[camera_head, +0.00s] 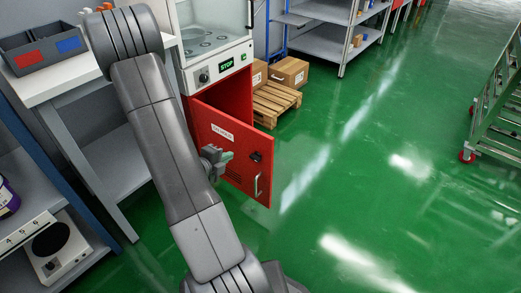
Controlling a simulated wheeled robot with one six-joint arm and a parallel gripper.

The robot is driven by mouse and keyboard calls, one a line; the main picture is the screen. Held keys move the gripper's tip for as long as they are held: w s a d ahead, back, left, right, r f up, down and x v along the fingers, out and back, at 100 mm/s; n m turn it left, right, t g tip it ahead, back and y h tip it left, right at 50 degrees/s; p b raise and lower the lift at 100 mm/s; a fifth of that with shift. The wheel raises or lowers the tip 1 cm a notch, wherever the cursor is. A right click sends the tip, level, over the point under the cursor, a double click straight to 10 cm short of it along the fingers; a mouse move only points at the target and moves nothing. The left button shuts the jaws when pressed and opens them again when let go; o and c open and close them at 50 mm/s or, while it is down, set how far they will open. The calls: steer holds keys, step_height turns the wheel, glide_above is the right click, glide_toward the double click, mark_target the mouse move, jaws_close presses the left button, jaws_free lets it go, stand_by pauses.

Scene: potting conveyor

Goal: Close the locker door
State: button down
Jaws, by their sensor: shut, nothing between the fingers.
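The red locker door (222,132) stands open in the middle left of the head view, swung out from a red cabinet under a white machine. It has a white label, vent slots, a dark lock and a metal handle (257,185) near its free edge. My gripper (218,158) is in front of the door's face, left of the lock and handle. It is shut and holds nothing. I cannot tell whether it touches the door. My arm hides part of the door's left side and the area below it.
The white machine (217,50) stands above the cabinet. A wooden pallet (274,103) with cardboard boxes (289,72) lies behind the door. A workbench (50,88) and a shelf with a scale (60,245) are at left. The green floor between is clear.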

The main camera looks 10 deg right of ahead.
steer(key=m+h, duration=0.1)
steer(key=b, duration=0.3)
glide_toward(261, 141)
steer(key=x, duration=0.5)
steer(key=shift+d+f, duration=0.1)
steer(key=shift+f, duration=0.1)
steer(key=shift+w+d, duration=0.4)
steer(key=shift+d, duration=0.05)
